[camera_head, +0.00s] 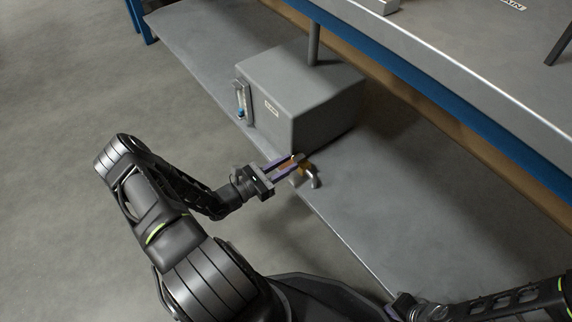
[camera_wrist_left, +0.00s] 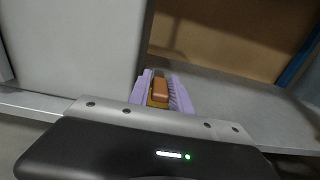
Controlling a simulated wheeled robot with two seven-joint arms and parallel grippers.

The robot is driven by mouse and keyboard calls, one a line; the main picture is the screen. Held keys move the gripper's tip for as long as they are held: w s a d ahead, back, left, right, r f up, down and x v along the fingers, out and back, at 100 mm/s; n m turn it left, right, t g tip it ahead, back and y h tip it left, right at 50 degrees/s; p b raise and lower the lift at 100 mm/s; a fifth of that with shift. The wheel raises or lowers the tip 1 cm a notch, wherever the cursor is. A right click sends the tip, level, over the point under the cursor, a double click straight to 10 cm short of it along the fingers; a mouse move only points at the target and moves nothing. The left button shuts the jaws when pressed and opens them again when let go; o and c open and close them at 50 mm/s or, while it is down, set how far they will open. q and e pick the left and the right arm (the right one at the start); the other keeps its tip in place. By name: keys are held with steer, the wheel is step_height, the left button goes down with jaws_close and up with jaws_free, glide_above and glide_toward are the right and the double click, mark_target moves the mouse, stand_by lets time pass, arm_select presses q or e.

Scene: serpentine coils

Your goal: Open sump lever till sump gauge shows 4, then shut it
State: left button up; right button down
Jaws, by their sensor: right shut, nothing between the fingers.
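The sump tank is a grey box (camera_head: 300,95) with a small label on its front. The sump gauge (camera_head: 243,102) is an upright strip on its front left, with blue low in it; its number is too small to read. The sump lever, with an orange-brown handle (camera_wrist_left: 160,90), is low by the tank's near right corner, above a metal spout (camera_head: 315,180). My left gripper (camera_head: 291,163) has its purple fingers on both sides of the handle, closed on it. My right gripper (camera_head: 397,309) is shut and empty at the bottom edge, only partly in view.
The tank stands on a grey shelf (camera_head: 400,215), clear to the right of the spout. A pipe (camera_head: 314,42) rises from the tank's top. A higher grey bench top (camera_head: 460,50) with a blue edge overhangs at the upper right. Open floor lies left.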

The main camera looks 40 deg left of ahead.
arm_select(q)
steer(key=o, duration=0.3)
steer(key=p+v, duration=0.2)
steer(key=v, duration=0.5)
steer(key=shift+s+a+r, duration=0.1)
steer(key=shift+s, duration=0.25)
stand_by(0.4)
